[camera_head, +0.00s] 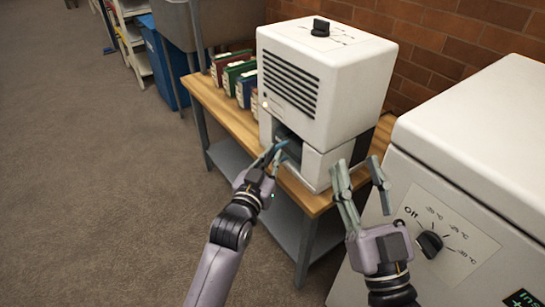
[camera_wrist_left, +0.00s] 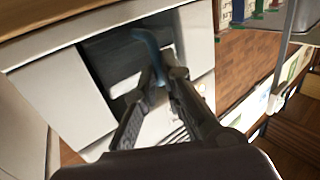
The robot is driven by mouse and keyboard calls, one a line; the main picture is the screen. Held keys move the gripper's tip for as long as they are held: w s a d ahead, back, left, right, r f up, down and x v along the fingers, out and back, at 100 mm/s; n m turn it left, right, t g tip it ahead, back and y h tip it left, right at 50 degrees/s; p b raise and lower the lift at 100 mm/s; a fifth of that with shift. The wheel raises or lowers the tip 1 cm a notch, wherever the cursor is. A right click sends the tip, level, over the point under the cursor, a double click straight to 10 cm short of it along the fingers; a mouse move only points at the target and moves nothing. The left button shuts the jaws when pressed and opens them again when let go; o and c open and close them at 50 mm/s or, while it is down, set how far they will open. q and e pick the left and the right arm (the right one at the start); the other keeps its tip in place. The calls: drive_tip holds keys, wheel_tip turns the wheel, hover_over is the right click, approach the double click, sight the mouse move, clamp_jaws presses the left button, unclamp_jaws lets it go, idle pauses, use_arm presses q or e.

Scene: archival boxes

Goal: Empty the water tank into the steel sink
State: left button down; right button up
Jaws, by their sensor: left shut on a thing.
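The white dehumidifier-like unit (camera_head: 330,85) stands on a wooden bench, with a dark opening low in its front. The dark water tank (camera_head: 292,150) sits in that opening, mostly hidden; it also shows in the left wrist view (camera_wrist_left: 112,68) with a blue handle (camera_wrist_left: 145,42). My left gripper (camera_head: 277,153) is at the opening, shut on the blue handle; its fingers also show in the left wrist view (camera_wrist_left: 155,80). My right gripper (camera_head: 359,168) is open and empty, right of the unit's lower front. The steel sink (camera_head: 228,18) is at the top, beyond the bench.
The wooden bench (camera_head: 230,115) holds several coloured binders (camera_head: 236,75) left of the unit. A white freezer-like cabinet (camera_head: 470,140) with a dial stands close at the right. A blue bin (camera_head: 165,65) is near the sink. The floor (camera_head: 90,170) at left is clear.

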drive_tip(key=shift+w+f+g, duration=0.35)
drive_tip(key=shift+f+g, duration=0.05)
drive_tip(key=shift+f, duration=0.05)
drive_tip(key=shift+w+f, duration=0.15)
drive_tip(key=shift+f, duration=0.1)
drive_tip(key=shift+w+f+g+h+p, duration=0.2)
drive_tip(key=shift+f+g+h+p, duration=0.15)
drive_tip(key=shift+f, duration=0.2)
drive_tip(key=shift+w+f+g+h+p, duration=0.15)
drive_tip(key=shift+f+g+h, duration=0.1)
drive_tip(key=shift+f+g, duration=0.25)
drive_tip(key=shift+w+d+f, duration=0.1)
drive_tip(key=shift+f, duration=0.05)
idle(0.4)
